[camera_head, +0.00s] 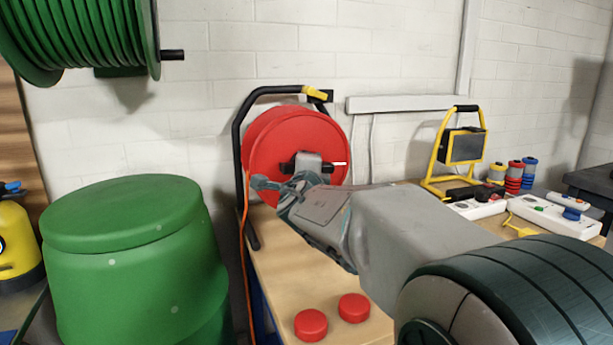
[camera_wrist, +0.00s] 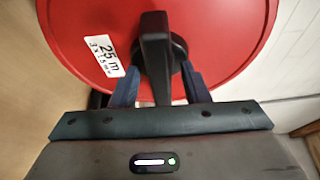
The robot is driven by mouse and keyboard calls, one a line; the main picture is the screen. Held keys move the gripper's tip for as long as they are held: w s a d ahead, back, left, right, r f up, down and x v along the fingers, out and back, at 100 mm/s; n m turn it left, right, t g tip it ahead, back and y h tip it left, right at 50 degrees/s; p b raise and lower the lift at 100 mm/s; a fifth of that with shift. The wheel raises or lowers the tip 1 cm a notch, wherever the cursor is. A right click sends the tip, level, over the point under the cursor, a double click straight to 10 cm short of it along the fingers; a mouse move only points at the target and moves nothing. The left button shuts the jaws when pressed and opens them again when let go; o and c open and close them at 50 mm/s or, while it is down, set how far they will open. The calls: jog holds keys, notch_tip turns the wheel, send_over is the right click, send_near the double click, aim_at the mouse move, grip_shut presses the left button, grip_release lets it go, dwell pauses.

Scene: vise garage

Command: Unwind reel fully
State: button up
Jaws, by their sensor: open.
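A red cable reel (camera_head: 273,140) stands on the wooden workbench in a black tubular frame (camera_head: 238,150). An orange cable (camera_head: 243,255) hangs down from its left side past the bench edge. In the wrist view the red reel face (camera_wrist: 210,40) fills the top, with a white "25 m" label (camera_wrist: 104,56). A black crank handle (camera_wrist: 155,55) crosses its hub. My gripper (camera_wrist: 160,90) is open, with one finger on each side of the handle's lower end. I cannot tell whether the fingers touch it. In the head view my gripper (camera_head: 275,185) partly covers the reel.
Two red round caps (camera_head: 330,316) lie on the bench (camera_head: 285,275) front. A yellow work lamp (camera_head: 460,150), power strips (camera_head: 556,214) and small coloured spools (camera_head: 514,177) stand right. A green bin (camera_head: 130,260) is left, below a green hose reel (camera_head: 85,35).

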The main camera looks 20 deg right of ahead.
jog(key=p+v, duration=0.2)
jog(key=v, duration=1.1)
jog(key=shift+s+p, duration=0.35)
jog(key=shift+a, duration=0.1)
jog(key=shift+r, duration=0.15)
